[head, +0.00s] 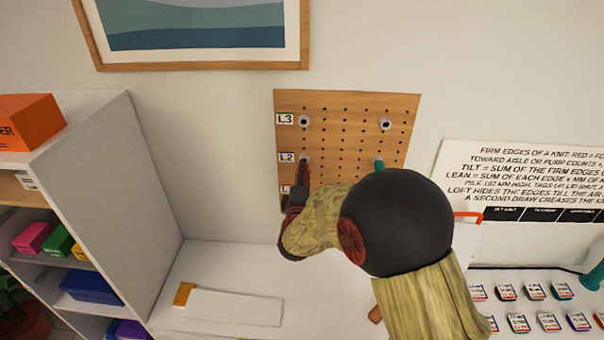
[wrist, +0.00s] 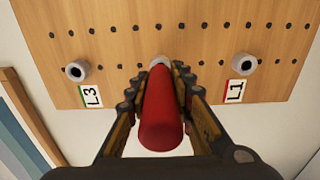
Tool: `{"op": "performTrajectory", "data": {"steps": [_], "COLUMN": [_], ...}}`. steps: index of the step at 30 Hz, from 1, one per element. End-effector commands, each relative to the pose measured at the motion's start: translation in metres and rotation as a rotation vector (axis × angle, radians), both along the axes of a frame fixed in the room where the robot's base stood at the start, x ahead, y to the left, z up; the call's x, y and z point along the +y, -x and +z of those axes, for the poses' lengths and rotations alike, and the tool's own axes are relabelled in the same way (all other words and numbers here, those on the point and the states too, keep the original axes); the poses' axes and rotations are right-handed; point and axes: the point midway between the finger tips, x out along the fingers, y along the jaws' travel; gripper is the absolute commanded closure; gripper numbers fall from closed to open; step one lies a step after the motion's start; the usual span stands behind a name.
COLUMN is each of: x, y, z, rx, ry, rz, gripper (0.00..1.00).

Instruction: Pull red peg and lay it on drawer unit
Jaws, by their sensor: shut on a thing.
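The red peg (wrist: 160,122) lies between the two fingers of my gripper (wrist: 160,78) in the wrist view, and the gripper is shut on it. Its far end points at the middle pale socket (wrist: 160,61) of the wooden pegboard (wrist: 205,30), between the L3 and L1 labels. I cannot tell whether the tip is still inside the socket. In the head view my gripper (head: 298,195) is in front of the pegboard (head: 345,110), low on its left side, and my arm hides the board's lower part. The peg is not clearly distinguishable there.
A white top (head: 210,255), perhaps the drawer unit, lies below the board, with a white strip (head: 235,306) and an orange-brown block (head: 184,294) on it. A teal peg (head: 379,164) sits in the board. White shelves (head: 130,180) stand left; a printed sign (head: 520,175) is right.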

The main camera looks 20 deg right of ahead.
Motion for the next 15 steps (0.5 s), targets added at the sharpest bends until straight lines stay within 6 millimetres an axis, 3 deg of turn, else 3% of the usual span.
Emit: {"op": "performTrajectory", "data": {"steps": [15], "x": [0.002], "y": [0.0058], "z": [0.0002], "rx": [0.0], "ry": [0.0], "rz": [0.0], "gripper": [1.0]}}
